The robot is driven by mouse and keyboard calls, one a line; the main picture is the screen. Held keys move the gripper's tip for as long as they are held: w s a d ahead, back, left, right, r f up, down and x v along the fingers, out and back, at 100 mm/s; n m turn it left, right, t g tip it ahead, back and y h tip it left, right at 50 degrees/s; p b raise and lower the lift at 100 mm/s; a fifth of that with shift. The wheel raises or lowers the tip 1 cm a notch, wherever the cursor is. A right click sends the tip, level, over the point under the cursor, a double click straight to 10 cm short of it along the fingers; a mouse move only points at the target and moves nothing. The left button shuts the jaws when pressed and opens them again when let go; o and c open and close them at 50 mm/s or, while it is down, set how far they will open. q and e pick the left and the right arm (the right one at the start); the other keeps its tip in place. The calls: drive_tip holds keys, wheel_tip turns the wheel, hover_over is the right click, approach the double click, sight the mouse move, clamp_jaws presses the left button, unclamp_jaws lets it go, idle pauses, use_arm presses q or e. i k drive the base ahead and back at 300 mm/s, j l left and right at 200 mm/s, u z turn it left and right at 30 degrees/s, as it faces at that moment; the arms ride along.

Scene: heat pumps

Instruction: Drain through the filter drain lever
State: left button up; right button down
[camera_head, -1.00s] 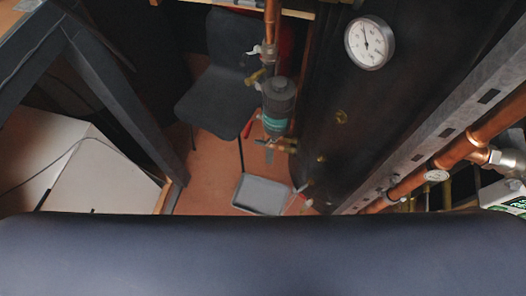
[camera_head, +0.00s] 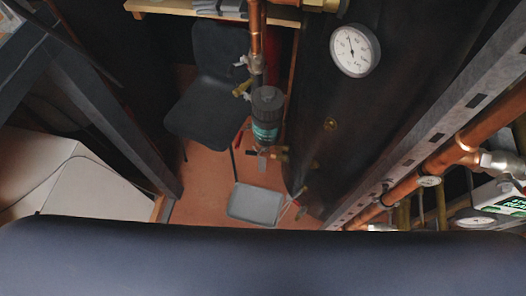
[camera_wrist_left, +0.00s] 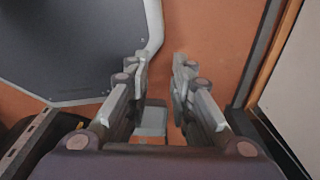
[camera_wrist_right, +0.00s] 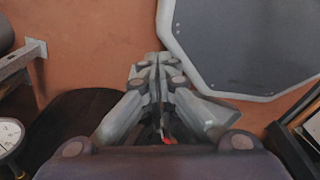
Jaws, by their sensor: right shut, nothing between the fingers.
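The filter (camera_head: 267,112), a dark cylinder with a teal band, hangs upright on a copper pipe in the head view. Small valve fittings (camera_head: 280,152) sit just below it; the drain lever is too small to tell apart clearly. A grey tray (camera_head: 255,205) lies on the floor below the filter. My left gripper (camera_wrist_left: 160,62) is open and empty in the left wrist view, over orange floor. My right gripper (camera_wrist_right: 157,62) is shut and empty in the right wrist view. Neither gripper shows in the head view, and neither wrist view shows the filter.
A dark chair (camera_head: 208,95) stands left of the filter. A black tank with a gauge (camera_head: 355,50) stands to its right, beside a grey metal rail (camera_head: 440,130) and copper piping. A dark frame post (camera_head: 115,110) and white box (camera_head: 85,190) are at left.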

sight(265, 149)
drive_tip(key=k+j+z, duration=0.15)
drive_tip(key=z, duration=0.3)
drive_tip(key=k+j+z, duration=0.15)
drive_tip(key=j+z, duration=0.15)
drive_tip(key=z, duration=0.15)
drive_tip(key=k+j+z, duration=0.2)
drive_tip(key=z, duration=0.25)
